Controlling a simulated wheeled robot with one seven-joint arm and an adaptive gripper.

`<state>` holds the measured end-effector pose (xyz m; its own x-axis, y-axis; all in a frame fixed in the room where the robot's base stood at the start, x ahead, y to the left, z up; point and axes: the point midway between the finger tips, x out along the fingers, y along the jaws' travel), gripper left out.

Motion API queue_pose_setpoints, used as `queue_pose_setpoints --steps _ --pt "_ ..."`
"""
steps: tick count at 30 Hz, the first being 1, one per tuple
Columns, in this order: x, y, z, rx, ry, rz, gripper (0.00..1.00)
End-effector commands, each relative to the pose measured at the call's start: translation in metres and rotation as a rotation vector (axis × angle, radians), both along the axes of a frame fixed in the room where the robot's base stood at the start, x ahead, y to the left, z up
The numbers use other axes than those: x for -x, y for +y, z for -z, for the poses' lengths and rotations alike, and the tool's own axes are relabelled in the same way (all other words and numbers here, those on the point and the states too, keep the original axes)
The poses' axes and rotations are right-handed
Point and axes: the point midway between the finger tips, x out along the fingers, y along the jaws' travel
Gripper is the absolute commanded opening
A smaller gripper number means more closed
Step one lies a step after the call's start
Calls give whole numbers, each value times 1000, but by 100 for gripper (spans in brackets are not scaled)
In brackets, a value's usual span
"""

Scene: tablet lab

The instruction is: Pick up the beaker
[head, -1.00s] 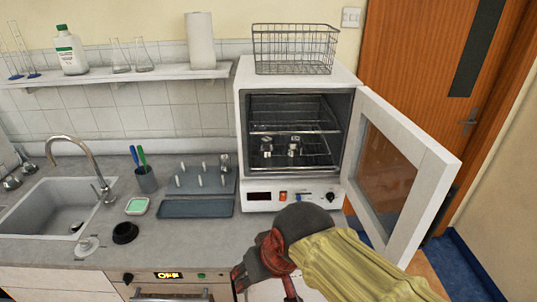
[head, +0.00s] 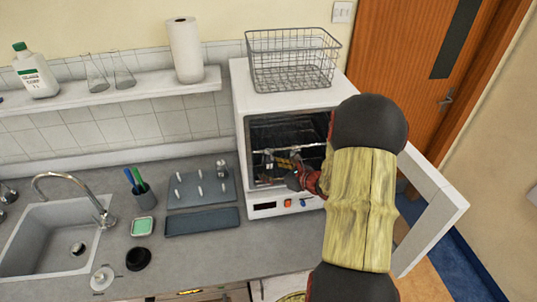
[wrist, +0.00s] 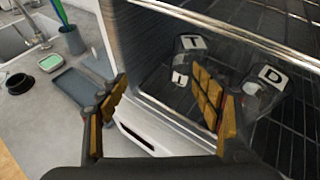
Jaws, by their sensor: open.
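Two small clear beakers stand on a wire shelf inside the open oven. In the wrist view one carries a white label with a T (wrist: 190,43) and the other a white label with a D (wrist: 270,77). In the head view one beaker (head: 268,160) shows at the left inside the oven; the other is largely hidden by my gripper. My gripper (wrist: 160,100) is open and empty, at the oven's front opening. Its right finger overlaps the beakers in the wrist view; I cannot tell if it touches them. Another small glass vessel (head: 221,168) stands on the grey peg rack.
The white oven (head: 240,110) has its door (head: 432,210) swung open to the right, close to my arm. A wire basket (head: 293,60) sits on top. A flat grey tray (head: 202,221), pen cup (head: 144,198) and sink (head: 50,240) are on the left.

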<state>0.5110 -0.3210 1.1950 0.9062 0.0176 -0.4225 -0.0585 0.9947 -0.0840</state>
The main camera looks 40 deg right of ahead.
Motion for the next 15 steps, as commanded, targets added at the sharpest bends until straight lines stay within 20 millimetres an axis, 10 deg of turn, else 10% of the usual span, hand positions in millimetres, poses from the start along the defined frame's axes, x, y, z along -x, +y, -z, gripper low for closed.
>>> queue_pose_setpoints --steps 6,15 --pt "-2 -38 2 -87 -43 170 65" --pt "-28 -44 10 -96 -50 185 65"
